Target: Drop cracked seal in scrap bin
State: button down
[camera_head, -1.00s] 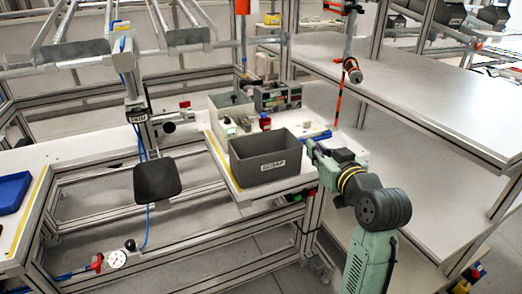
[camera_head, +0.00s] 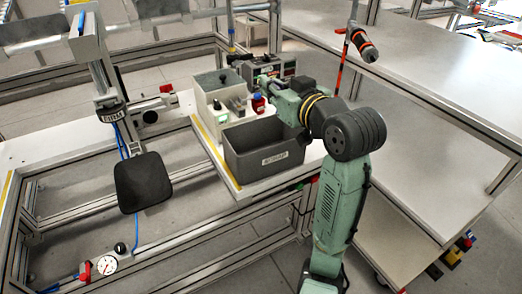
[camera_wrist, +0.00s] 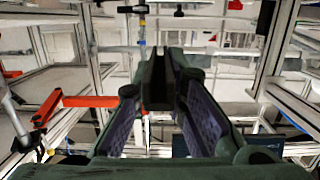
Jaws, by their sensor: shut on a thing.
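The scrap bin is a dark grey open-topped box (camera_head: 264,152) with a white label on its front, standing on the white bench. My gripper (camera_head: 266,86) is raised above and behind the bin's back edge in the head view, near the red-capped bottle. Its fingers also show in the wrist view (camera_wrist: 160,82), close together at the tips around something small and dark. I take it to be the cracked seal, but its shape and any crack cannot be made out. The bin's inside looks empty where visible.
A light box (camera_head: 208,98), small bottles including a red-capped one (camera_head: 258,104), and a grey device stand behind the bin. A black pad (camera_head: 143,183) hangs left. A hanging tool (camera_head: 362,44) is at upper right. The right shelf is bare.

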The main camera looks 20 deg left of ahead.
notch_tip(320, 180, down, 5)
jog(key=b, duration=0.4)
jog(key=c, duration=1.5)
grip_release()
jog(key=shift+c, duration=0.2)
jog(key=shift+d, duration=0.1)
jog(key=v, duration=1.2)
jog(key=shift+f, duration=0.1)
